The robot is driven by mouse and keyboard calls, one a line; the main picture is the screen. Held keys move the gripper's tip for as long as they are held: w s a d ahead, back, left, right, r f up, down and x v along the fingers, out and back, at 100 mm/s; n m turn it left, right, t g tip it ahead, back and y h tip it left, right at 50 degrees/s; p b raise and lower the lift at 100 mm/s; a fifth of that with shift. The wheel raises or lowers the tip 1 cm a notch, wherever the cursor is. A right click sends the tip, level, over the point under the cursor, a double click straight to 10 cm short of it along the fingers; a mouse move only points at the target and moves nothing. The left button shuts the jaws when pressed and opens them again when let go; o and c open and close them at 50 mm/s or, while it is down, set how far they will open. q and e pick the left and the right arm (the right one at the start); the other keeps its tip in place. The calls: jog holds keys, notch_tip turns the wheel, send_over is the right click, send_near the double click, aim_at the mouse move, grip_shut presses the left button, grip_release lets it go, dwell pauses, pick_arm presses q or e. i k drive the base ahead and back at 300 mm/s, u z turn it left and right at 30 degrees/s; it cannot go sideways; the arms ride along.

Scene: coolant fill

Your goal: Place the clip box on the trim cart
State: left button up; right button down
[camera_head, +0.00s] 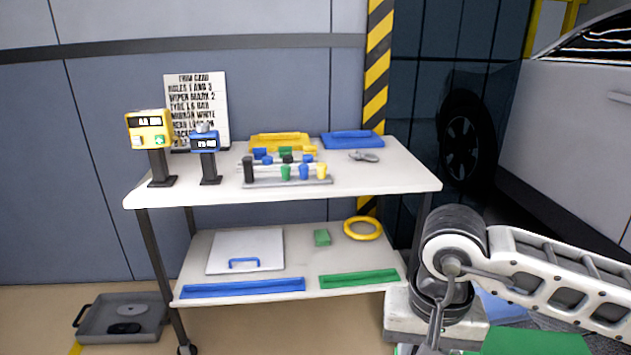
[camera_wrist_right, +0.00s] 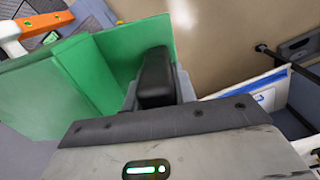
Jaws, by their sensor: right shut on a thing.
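The trim cart (camera_head: 400,182) stands ahead in the head view, with a white top and a white lower shelf (camera_head: 303,262). A green box (camera_head: 530,342), which I take as the clip box, shows partly at the lower right, cut off by the frame edge. In the right wrist view the green box (camera_wrist_right: 92,78) is tilted, and my right gripper (camera_wrist_right: 157,82) is shut on its wall. The dark finger hides part of the box. It is apart from the cart in the head view. My left gripper is not in view.
The cart top holds a yellow device (camera_head: 150,130), a blue device (camera_head: 204,143), a sign (camera_head: 197,105), a cup rack (camera_head: 290,181) and two trays. The lower shelf holds a white panel (camera_head: 220,250), green block (camera_head: 321,237) and yellow ring (camera_head: 363,228). The top's right end is clear.

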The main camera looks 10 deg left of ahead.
aim_at(380, 172)
jog(key=u, duration=0.1)
jog(key=i, duration=1.55)
jog(key=u, duration=0.7)
